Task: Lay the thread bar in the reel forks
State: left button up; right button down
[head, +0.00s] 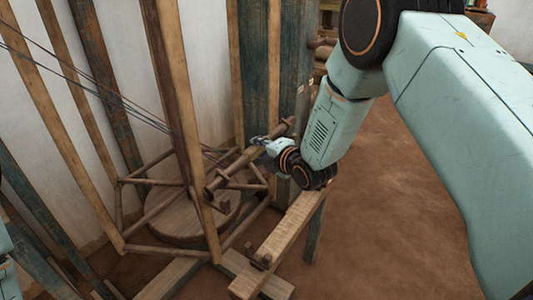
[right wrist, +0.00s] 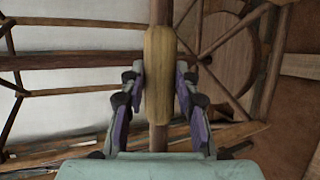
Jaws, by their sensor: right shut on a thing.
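The thread bar (head: 229,173) is a brown wooden rod that slants across the reel's near right side in the head view. My right gripper (head: 262,144) is shut on it near its upper right part. In the right wrist view the bar (right wrist: 159,138) runs upright through the picture, and its thicker pale middle (right wrist: 158,75) lies between the two purple-padded fingers (right wrist: 159,95). The reel (head: 152,182) is a many-sided frame of wooden sticks. I cannot make out the reel forks clearly, nor whether the bar touches them. My left gripper is not in view.
A round wooden disc (head: 170,222) lies under the reel. A tall slanted post (head: 178,100) stands in front of it. A wooden beam (head: 280,240) is at the near right. Dark threads (head: 95,82) cross at upper left. The earth floor (head: 385,230) to the right is clear.

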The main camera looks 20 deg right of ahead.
jog(key=shift+w+a+f+b, duration=0.2)
jog(key=shift+f+b, duration=0.15)
jog(key=shift+f, duration=0.1)
jog(key=shift+f+b, duration=1.35)
jog(key=shift+f, duration=0.65)
jog(key=c, duration=0.9)
grip_release()
jog(key=shift+f, duration=0.1)
